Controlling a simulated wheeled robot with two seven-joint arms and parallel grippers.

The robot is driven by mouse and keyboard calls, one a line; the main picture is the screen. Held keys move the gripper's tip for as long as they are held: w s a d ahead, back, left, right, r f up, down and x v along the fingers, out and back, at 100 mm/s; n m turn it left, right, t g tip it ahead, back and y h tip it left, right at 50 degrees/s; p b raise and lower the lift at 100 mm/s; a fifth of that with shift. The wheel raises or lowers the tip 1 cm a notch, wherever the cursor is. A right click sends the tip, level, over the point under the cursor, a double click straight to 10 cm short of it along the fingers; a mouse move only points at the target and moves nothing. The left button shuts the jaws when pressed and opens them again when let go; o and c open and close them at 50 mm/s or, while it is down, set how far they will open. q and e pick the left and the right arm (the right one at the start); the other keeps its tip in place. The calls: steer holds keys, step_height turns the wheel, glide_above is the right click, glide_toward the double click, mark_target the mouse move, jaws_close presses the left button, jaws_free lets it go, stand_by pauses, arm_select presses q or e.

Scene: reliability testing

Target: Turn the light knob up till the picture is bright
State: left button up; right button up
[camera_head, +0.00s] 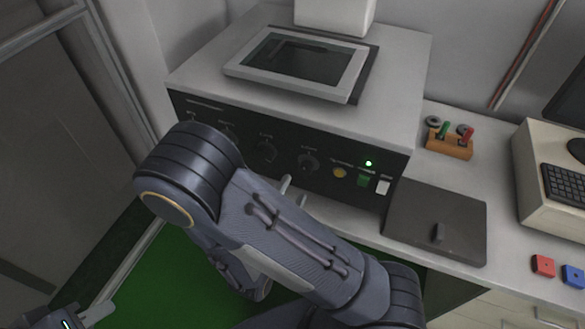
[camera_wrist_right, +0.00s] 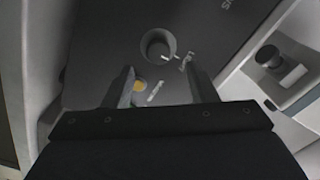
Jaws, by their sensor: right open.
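The grey machine has a black front panel (camera_head: 225,145) with a row of dark knobs. The rightmost knob (camera_head: 308,161) sits left of a yellow button (camera_head: 340,172); I cannot read its label. The screen (camera_head: 297,60) on top is dark, with a faint darker shape. In the right wrist view, my right gripper (camera_wrist_right: 160,73) is open, with a round knob (camera_wrist_right: 158,45) ahead of its fingertips, apart from them. The yellow button (camera_wrist_right: 139,86) shows beside the left finger. My right arm hides most of that gripper in the head view. My left gripper (camera_head: 85,318) is partly cut off at the bottom left.
A green light (camera_head: 368,163) is lit on the panel above a green button (camera_head: 364,181), beside a white switch (camera_head: 383,187).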

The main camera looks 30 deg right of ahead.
mark_target(304, 171)
steer(key=x, duration=0.7)
steer(key=shift+s+d, duration=0.1)
steer(key=c, duration=1)
steer(key=shift+o, duration=0.2)
